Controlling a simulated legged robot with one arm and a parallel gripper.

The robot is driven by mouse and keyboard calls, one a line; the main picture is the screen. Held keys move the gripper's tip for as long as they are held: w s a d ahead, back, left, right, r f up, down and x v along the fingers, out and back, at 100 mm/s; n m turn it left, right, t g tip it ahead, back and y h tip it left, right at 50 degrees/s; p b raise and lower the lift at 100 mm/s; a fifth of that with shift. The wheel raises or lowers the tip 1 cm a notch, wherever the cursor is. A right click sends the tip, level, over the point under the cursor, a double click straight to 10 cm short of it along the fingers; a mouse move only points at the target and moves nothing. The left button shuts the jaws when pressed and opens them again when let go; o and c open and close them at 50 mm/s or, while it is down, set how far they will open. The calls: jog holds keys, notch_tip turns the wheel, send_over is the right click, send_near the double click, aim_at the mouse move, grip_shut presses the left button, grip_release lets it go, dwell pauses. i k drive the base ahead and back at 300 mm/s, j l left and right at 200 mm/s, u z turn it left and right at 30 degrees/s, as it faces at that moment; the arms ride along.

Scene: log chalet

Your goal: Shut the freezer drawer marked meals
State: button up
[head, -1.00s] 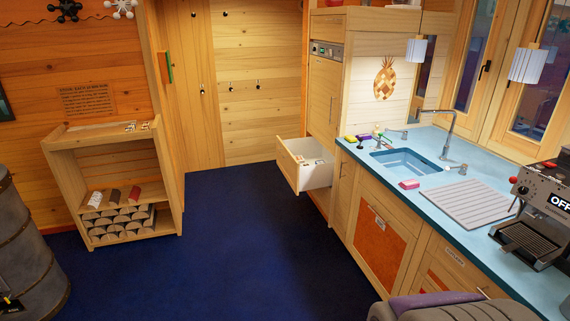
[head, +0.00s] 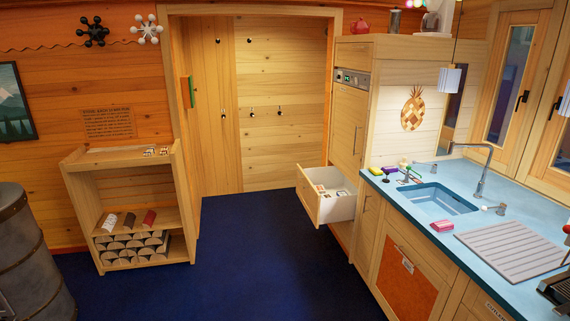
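A pulled-out drawer (head: 334,208) with a white inside and wooden front sticks out to the left from the tall wooden cabinet (head: 350,124), below its door. Several small packages lie in the drawer. I cannot read any mark on its front, which faces left and is seen edge-on. My gripper is not in view.
The blue floor (head: 262,262) between me and the drawer is clear. The blue counter (head: 440,230) with a sink (head: 441,200) runs along the right. A firewood shelf (head: 135,259) and a grey barrel (head: 30,265) stand at left.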

aim_at(329, 210)
jog(key=i+j, duration=0.1)
jog(key=i, duration=3.55)
jog(key=i+z, duration=0.2)
jog(key=i, duration=0.45)
